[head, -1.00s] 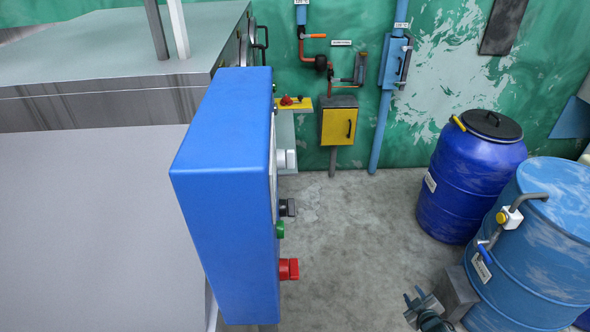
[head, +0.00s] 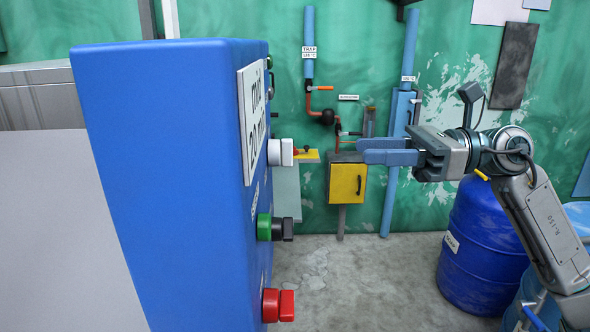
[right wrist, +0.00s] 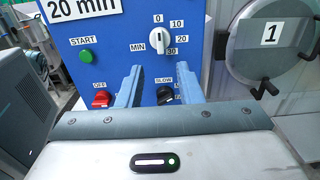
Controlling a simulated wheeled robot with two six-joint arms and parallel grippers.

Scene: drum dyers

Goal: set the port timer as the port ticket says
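The port ticket (head: 254,115) is a white sign on the side of the blue control box (head: 170,180). In the right wrist view its lower line (right wrist: 85,8) reads "20 min"; its upper line is cut off there. The port timer is a white knob (head: 280,152) below the ticket; it also shows in the right wrist view (right wrist: 159,42) with marks 0, 10, 20 and MIN around it. Its ridge stands near upright, towards 0. My right gripper (head: 362,151) is open and empty, right of the knob and apart from it; its fingers (right wrist: 158,70) show below the knob in the wrist view.
Below the timer are a green START button (right wrist: 86,57), a red OFF switch (right wrist: 103,99) and a black SLOW switch (right wrist: 166,95). A round door marked 1 (right wrist: 269,35) is to the right. A yellow box (head: 347,183) and pipes line the wall; a blue drum (head: 480,250) stands right.

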